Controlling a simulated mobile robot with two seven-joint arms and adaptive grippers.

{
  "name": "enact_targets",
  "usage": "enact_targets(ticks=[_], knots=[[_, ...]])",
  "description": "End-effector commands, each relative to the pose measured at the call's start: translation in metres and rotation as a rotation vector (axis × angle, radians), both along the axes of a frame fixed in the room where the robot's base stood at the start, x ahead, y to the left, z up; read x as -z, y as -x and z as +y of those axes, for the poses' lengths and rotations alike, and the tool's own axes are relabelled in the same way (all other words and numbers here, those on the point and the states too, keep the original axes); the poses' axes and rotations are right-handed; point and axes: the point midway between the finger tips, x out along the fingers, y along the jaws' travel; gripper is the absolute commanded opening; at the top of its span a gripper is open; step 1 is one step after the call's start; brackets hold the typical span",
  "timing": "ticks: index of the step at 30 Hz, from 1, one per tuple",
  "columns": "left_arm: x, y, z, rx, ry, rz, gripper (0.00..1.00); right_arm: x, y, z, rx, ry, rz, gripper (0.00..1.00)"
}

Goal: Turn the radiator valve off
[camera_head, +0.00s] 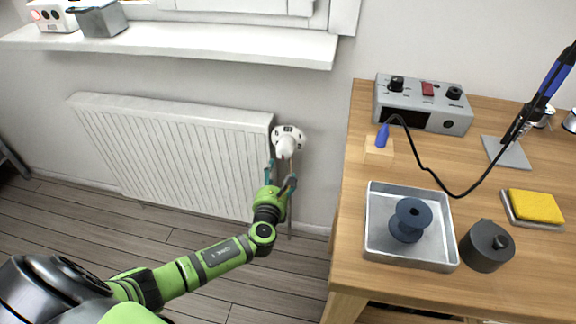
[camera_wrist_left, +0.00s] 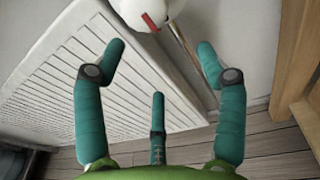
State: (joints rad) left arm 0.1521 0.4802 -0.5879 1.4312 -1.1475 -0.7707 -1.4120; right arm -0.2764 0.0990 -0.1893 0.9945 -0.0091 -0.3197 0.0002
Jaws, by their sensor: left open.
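The white radiator valve (camera_head: 287,140) is at the upper right end of the white radiator (camera_head: 170,150), under the window sill. In the left wrist view the valve (camera_wrist_left: 140,12) is cut off by the top edge, with a red mark on it. My left gripper (camera_head: 282,170) is just below the valve in the head view, with its fingers pointing up at it. In the left wrist view the fingers (camera_wrist_left: 160,55) are spread apart with nothing between them, and the valve lies beyond their tips. The scale on the valve is too small to read. My right gripper is not in view.
A thin pipe (camera_head: 290,215) runs down from the valve toward the floor. A wooden table (camera_head: 345,215) stands close to the right, bearing a metal tray (camera_head: 412,262), a grey control box (camera_head: 423,105) and a grey pot (camera_head: 486,246). The window sill (camera_head: 200,42) juts out above.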

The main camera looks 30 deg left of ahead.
Motion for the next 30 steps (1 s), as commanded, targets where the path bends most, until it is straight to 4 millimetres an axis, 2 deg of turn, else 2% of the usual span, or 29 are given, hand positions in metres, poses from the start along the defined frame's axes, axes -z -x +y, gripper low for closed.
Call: enact_targets(ticks=[1,3,6,18,29,30], knots=[[-0.011,-0.006,-0.003,0.017,-0.076,-0.034,0.72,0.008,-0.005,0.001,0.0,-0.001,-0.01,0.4],[-0.027,-0.011,-0.006,0.031,-0.151,-0.062,0.72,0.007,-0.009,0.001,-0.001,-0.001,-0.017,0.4],[-0.036,-0.019,-0.006,0.035,-0.192,-0.078,0.72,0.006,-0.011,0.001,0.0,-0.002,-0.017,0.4],[-0.035,-0.072,0.01,0.034,-0.187,-0.074,0.72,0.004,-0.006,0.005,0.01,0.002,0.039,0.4],[-0.036,-0.079,0.012,0.035,-0.185,-0.073,0.72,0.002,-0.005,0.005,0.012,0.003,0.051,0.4],[-0.036,-0.079,0.012,0.035,-0.185,-0.073,0.64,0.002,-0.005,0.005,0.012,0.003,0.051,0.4]])
